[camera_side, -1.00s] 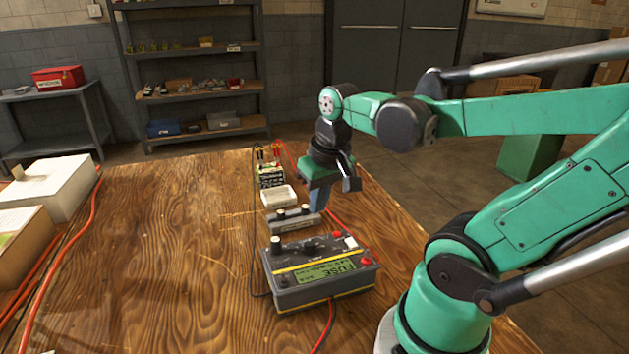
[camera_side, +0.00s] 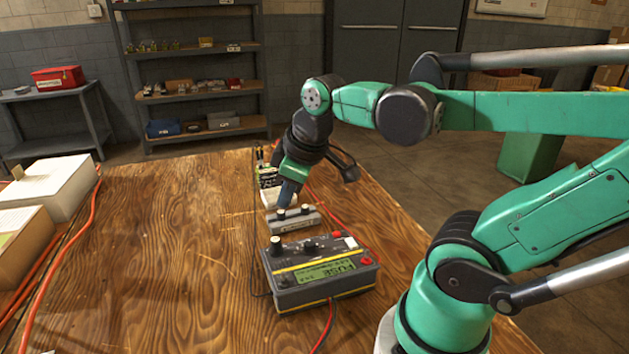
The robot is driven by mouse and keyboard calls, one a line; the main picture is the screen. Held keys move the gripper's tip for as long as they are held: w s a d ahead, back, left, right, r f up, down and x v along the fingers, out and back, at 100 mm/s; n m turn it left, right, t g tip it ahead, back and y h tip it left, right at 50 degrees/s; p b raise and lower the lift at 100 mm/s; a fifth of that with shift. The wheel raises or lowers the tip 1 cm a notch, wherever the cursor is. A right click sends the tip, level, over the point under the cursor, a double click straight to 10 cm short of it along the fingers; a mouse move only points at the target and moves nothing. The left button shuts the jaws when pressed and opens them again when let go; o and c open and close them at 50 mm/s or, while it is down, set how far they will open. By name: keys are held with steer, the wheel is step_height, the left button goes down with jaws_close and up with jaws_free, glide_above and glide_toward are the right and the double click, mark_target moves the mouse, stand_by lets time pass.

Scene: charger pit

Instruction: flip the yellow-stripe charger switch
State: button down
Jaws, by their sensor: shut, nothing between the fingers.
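The yellow-striped charger (camera_side: 322,271) is a grey box with a green display on the wooden table. Its top carries dark knobs, a white-topped knob (camera_side: 275,246) at the left, a white rocker-like part (camera_side: 351,242) at the right, and red terminals. My gripper (camera_side: 287,203) is shut and empty. It points down, tilted, behind the striped charger, with its tip close to the knobs of a smaller grey box (camera_side: 295,219). I cannot tell whether the tip touches that box.
Behind the gripper stand a white tray (camera_side: 268,198) and a green-and-black battery-like box (camera_side: 268,178), partly hidden. Red and black cables run beside the devices. White boxes (camera_side: 45,190) and orange cables lie at the left. The middle left of the table is clear.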

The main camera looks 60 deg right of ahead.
steer(key=s+d+r+n+g, duration=0.2)
steer(key=s+d, duration=0.1)
steer(key=d, duration=0.2)
step_height(320, 180, up, 3)
steer(key=n+g+y, duration=0.2)
steer(key=n+g, duration=0.1)
steer(key=n, duration=0.1)
glide_above(349, 239)
steer(key=shift+w+d+f, duration=0.15)
steer(key=shift+w+d, duration=0.1)
steer(key=shift+d, duration=0.05)
steer(key=shift+h, duration=0.3)
steer(key=f, duration=1.4)
steer(key=shift+s+a, duration=0.25)
steer(key=shift+a, duration=0.05)
steer(key=shift+f, duration=0.4)
